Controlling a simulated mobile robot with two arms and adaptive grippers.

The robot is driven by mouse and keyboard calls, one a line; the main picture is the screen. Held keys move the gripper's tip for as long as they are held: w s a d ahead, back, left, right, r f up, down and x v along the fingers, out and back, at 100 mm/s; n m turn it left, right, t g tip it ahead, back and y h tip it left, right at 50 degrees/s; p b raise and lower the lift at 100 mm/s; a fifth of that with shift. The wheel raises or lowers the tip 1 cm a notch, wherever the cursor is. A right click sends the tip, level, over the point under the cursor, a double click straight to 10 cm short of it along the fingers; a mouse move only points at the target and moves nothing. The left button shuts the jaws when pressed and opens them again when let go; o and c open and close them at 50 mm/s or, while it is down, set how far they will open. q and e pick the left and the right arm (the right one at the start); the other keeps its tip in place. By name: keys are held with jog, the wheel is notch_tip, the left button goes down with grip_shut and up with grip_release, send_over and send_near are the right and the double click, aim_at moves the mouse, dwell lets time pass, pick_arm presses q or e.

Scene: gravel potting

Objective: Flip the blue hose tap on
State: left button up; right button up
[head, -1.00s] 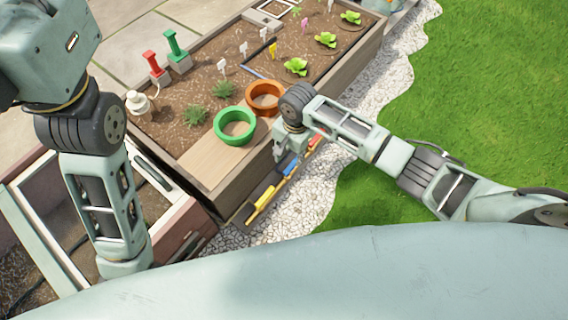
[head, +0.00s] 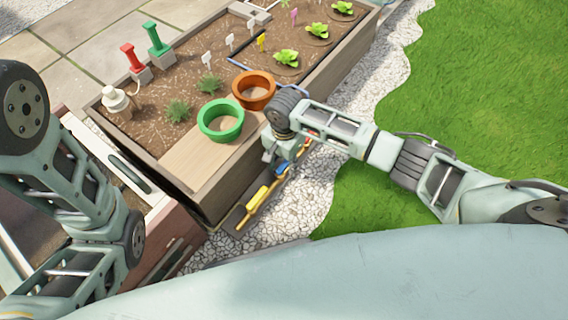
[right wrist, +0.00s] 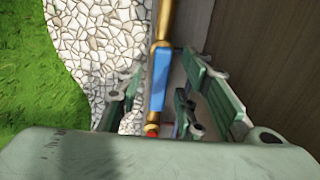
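The blue hose tap (head: 281,168) is a blue lever on a brass pipe along the near side of the wooden planter. It shows as a blue bar in the right wrist view (right wrist: 160,78). My right gripper (right wrist: 163,88) is open, with its dark green fingers on either side of the pipe near the blue lever. I cannot tell whether a finger touches it. In the head view my right gripper (head: 275,155) is beside the blue tap and partly hides the pipe.
A yellow tap (head: 258,195) is on the same pipe, nearer me. A red tap (head: 312,134) is farther along. The planter (head: 225,183) holds a green pot ring (head: 220,133), an orange one (head: 253,104) and plants. White gravel (head: 318,185) and grass lie to the right.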

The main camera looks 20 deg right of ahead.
jog(key=shift+c, duration=0.6)
grip_shut()
